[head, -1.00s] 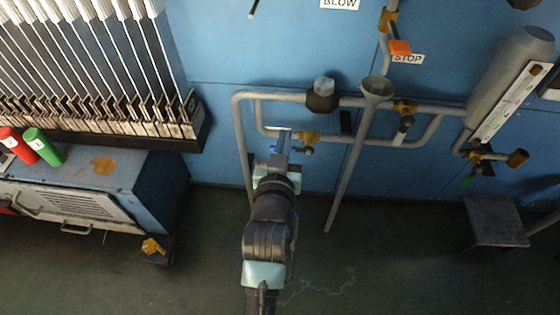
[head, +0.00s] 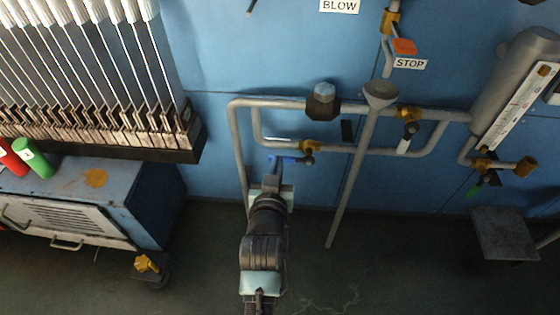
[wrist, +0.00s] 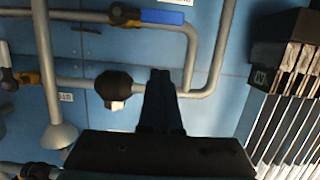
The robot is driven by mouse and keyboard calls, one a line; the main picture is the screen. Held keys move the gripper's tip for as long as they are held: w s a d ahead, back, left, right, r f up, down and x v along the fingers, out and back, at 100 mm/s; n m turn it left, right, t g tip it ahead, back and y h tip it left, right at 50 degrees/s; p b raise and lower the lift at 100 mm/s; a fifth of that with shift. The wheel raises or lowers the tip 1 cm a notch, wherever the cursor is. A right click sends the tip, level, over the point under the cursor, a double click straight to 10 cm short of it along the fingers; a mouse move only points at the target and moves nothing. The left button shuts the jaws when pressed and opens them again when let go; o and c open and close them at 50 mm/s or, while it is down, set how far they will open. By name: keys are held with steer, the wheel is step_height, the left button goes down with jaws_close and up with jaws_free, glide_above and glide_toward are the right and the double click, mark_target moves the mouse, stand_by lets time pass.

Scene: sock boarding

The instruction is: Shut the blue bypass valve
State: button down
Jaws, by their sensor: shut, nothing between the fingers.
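The blue valve handle (head: 284,160) lies roughly level, along the lower pipe of the bypass loop, left of its brass valve body (head: 311,144). In the wrist view, which shows the pipes upside down, the blue handle (wrist: 162,17) runs along the pipe from a dark pivot (wrist: 118,12). My gripper (head: 278,166) is at the handle's left part in the head view and overlaps it. In the wrist view my gripper (wrist: 161,74) has its fingers together and empty, with the handle apart from the tips in the picture. I cannot tell whether they touch.
The upper pipe (head: 275,103) carries a dark hex fitting (head: 323,103). A funnel pipe (head: 355,165) slants down right of the handle. Floor below the pipes is open.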

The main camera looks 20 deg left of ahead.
steer(key=b, duration=0.3)
glide_above(291, 160)
steer(key=s+a, duration=0.2)
steer(key=s, duration=0.1)
steer(key=f, duration=0.2)
step_height(291, 160, down, 4)
steer(key=shift+w+r+b, duration=0.15)
steer(key=shift+r+b, duration=0.05)
steer(key=shift+b, duration=0.7)
